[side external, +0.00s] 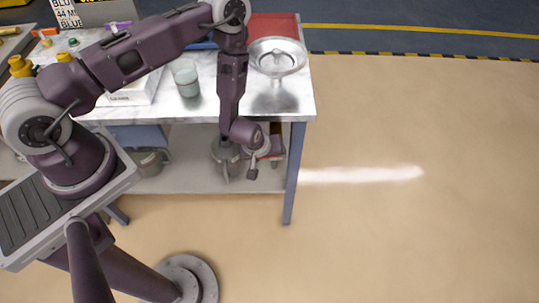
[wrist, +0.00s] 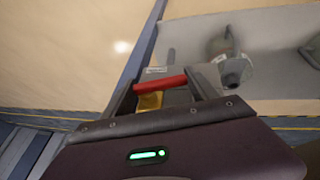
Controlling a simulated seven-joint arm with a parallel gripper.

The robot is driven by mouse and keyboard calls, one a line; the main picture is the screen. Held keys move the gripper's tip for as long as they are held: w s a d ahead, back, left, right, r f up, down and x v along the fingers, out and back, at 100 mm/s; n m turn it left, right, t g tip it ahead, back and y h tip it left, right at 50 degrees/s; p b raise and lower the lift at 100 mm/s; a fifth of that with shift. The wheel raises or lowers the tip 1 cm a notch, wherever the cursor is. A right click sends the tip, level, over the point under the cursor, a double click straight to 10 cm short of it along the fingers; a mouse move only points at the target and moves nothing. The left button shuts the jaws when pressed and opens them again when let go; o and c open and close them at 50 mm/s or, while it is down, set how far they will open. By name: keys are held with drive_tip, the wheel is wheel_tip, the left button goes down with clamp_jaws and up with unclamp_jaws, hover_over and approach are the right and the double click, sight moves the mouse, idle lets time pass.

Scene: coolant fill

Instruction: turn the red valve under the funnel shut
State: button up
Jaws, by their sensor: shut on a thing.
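The red valve handle (wrist: 160,84) lies across the space between my two fingers in the wrist view, slightly tilted up at its right end. A yellow valve body (wrist: 150,101) shows just below it. My gripper (wrist: 163,88) is shut on the red handle. In the side external view my gripper (side external: 265,170) reaches down below the table top, near its right front leg, and largely hides the valve. The metal funnel (side external: 277,58) stands above, at the table's right end. I cannot tell the handle's angle to the pipe.
A grey can with a spout (wrist: 228,60) stands on the lower shelf (wrist: 275,35) close to my gripper. The table leg (side external: 293,175) is just right of it. A glass beaker (side external: 186,78) stands on the table top. The floor to the right is clear.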

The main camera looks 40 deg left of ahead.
drive_tip(key=shift+d+r+m+g+y, duration=0.1)
drive_tip(key=shift+r+m+g+y, duration=0.2)
drive_tip(key=shift+g+y, duration=0.45)
drive_tip(key=o, duration=1.4)
drive_tip(key=shift+c, duration=0.2)
drive_tip(key=v, duration=0.7)
drive_tip(key=shift+w+g, duration=0.15)
drive_tip(key=shift+g, duration=0.1)
